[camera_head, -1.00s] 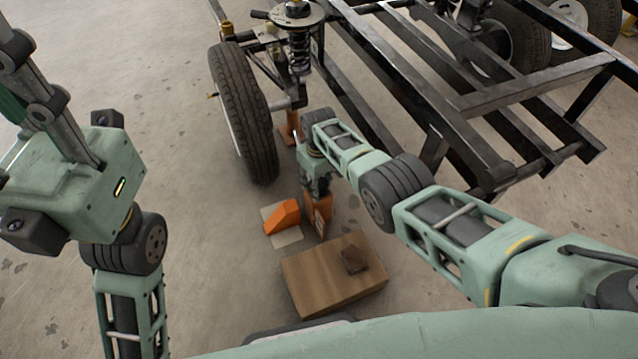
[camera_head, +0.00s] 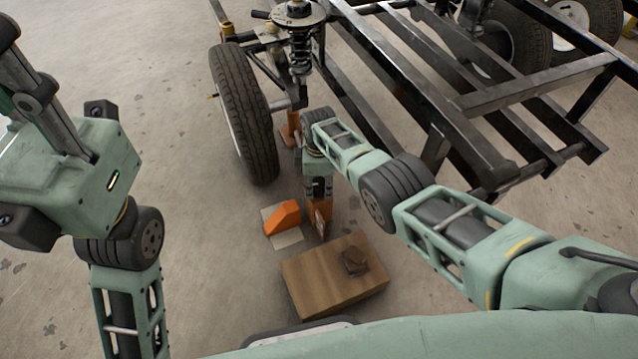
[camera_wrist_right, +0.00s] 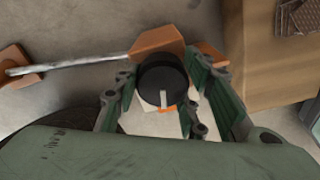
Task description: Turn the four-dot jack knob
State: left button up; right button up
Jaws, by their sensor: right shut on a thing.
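The knob (camera_wrist_right: 163,82) is a round black cap with a white pointer line, seen in the right wrist view. Its dots cannot be made out. My right gripper (camera_wrist_right: 158,92) has one finger on each side of the knob and is shut on it. In the head view my right gripper (camera_head: 319,190) points down beside an orange jack part (camera_head: 319,217), and hides the knob. My left gripper (camera_head: 35,105) is at the far left, well away from the knob, with its fingers partly cut off by the picture edge.
A wooden box (camera_head: 315,288) with a small dark block (camera_head: 355,261) on top stands close in front. An orange wedge (camera_head: 282,217) lies left of my right gripper. A tyre (camera_head: 243,113), spring (camera_head: 299,50) and black frame (camera_head: 455,104) stand behind. Floor at left is clear.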

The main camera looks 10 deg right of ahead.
aim_at(319, 182)
jog(key=shift+d+f+n, duration=0.1)
jog(key=shift+d+n, duration=0.1)
jog(key=shift+n, duration=1.4)
jog(key=shift+w, duration=0.1)
jog(key=o, duration=1.1)
jog(key=shift+a, duration=0.15)
jog(key=shift+r, duration=0.9)
notch_tip(319, 182, up, 10)
jog(key=shift+r, duration=0.15)
